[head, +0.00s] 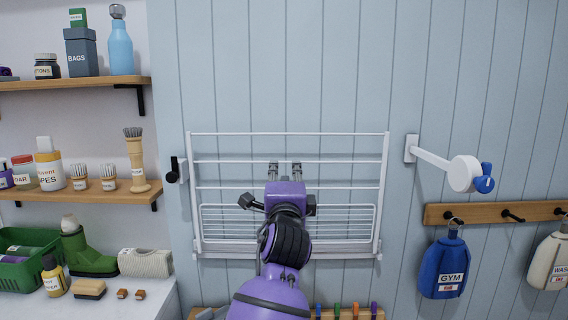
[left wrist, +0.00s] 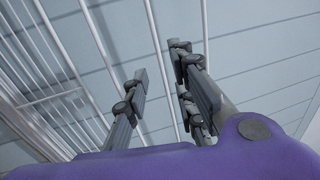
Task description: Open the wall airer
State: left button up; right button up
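The white wall airer (head: 338,134) is a barred rack that looks folded flat against the panelled wall. Its bars also show in the left wrist view (left wrist: 153,22). My left gripper (head: 285,168) is in front of the airer's middle, with its fingers pointing up at the upper bars. In the left wrist view its fingers (left wrist: 160,75) are apart. A white bar passes between them in the picture; I cannot tell whether it lies between the fingers or behind them. My purple arm hides the lower middle of the airer. My right gripper is not in view.
A black-handled catch (head: 175,170) is on the wall left of the airer. Shelves with bottles and brushes (head: 100,188) stand at the left. A white wall arm with a blue knob (head: 465,174) and a peg rail with bags (head: 443,265) are at the right.

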aim_at(285, 162)
pick_arm(q)
jog(key=shift+w+r, duration=0.25)
jog(key=shift+w, duration=0.95)
jog(key=shift+w+r, duration=0.25)
jog(key=shift+w, duration=1)
jog(key=shift+w+r, duration=0.25)
jog(key=shift+w, duration=0.95)
grip_shut()
